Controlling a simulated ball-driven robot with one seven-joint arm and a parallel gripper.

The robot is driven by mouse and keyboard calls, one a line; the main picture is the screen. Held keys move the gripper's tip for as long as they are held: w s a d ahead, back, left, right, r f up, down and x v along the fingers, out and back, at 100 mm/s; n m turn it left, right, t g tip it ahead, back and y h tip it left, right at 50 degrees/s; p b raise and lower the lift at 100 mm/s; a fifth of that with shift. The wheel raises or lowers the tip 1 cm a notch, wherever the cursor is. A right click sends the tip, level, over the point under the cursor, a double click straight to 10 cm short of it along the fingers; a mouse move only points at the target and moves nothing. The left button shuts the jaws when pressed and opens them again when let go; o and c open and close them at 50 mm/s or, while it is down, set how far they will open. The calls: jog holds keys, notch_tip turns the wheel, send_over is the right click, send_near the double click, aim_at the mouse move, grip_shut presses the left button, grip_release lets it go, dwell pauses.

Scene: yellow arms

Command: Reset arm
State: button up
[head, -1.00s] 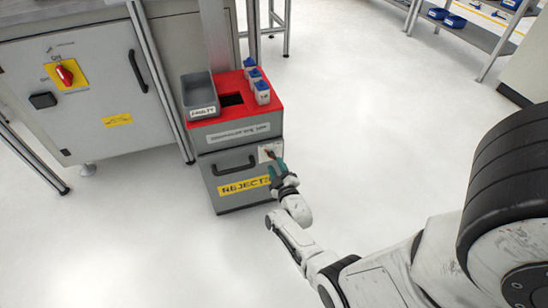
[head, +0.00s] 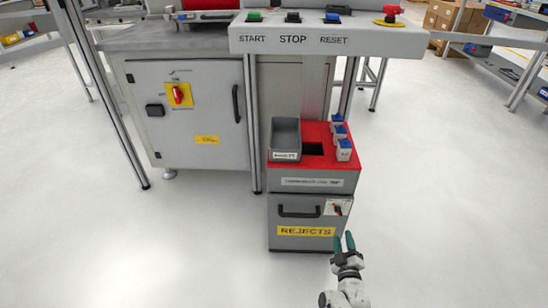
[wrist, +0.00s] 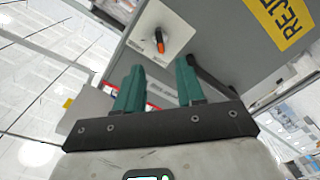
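My gripper (head: 344,243) has two teal fingers and stands in front of the lower right of the rejects cabinet in the head view. Its fingers are apart with nothing between them. In the wrist view the gripper (wrist: 160,88) also shows open, below a white plate with an orange-tipped black knob (wrist: 159,42) on the cabinet front. I cannot tell a touch; a gap shows between fingertips and knob. Most of my arm is out of the head view.
The grey rejects cabinet (head: 300,215) has a red top with a grey bin (head: 286,138) and several blue-capped bottles (head: 342,138). A panel with START, STOP and RESET buttons (head: 315,40) overhangs behind it. A switch cabinet (head: 185,120) stands left. The floor to the right is clear.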

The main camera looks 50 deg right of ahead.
jog(key=w+a+r+n+y, duration=0.1)
jog(key=w+a+n+y, duration=0.1)
jog(key=w+a+y, duration=0.75)
jog(key=s+a+r+g+y, duration=0.45)
jog(key=s+a, duration=0.35)
jog(key=a, duration=0.4)
jog(key=s+a+r+m+g, duration=0.1)
jog(key=s+a+r+g, duration=0.25)
jog(key=s, duration=0.25)
jog(key=s+a+r+m+g, duration=0.1)
jog(key=s+a+r+g, duration=0.2)
jog(key=s+r, duration=0.3)
notch_tip(320, 180, up, 22)
jog(key=p, duration=2.3)
jog(key=shift+d+f, duration=0.2)
jog(key=shift+d, duration=0.05)
